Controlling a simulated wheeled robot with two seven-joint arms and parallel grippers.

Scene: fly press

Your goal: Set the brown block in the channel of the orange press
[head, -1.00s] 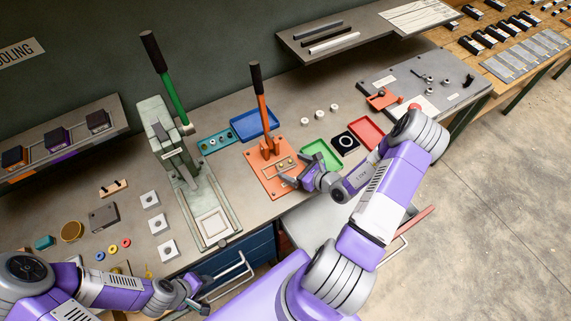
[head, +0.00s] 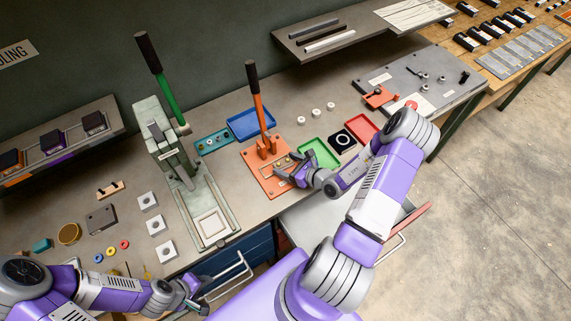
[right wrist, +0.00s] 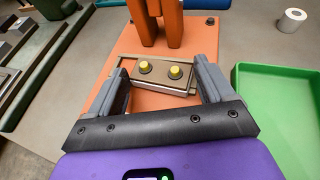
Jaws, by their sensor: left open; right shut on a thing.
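The orange press (head: 258,182) stands on the bench with its black-handled lever upright. In the right wrist view its orange base (right wrist: 130,48) carries a tan-edged channel (right wrist: 122,68). The brown block (right wrist: 160,76), with two yellow round knobs on top, lies between the fingers of my right gripper (right wrist: 162,88), at the channel. My right gripper also shows in the head view (head: 287,174), low over the press base and shut on the block. Whether the block is fully seated in the channel cannot be told. My left gripper (head: 190,292) is open and empty at the bench's front edge.
A green tray (head: 319,153) lies right of the press, with a blue tray (head: 251,124) behind. A green-handled press (head: 172,155) stands to the left. White rings (head: 316,112) and a red tray (head: 362,128) lie further right.

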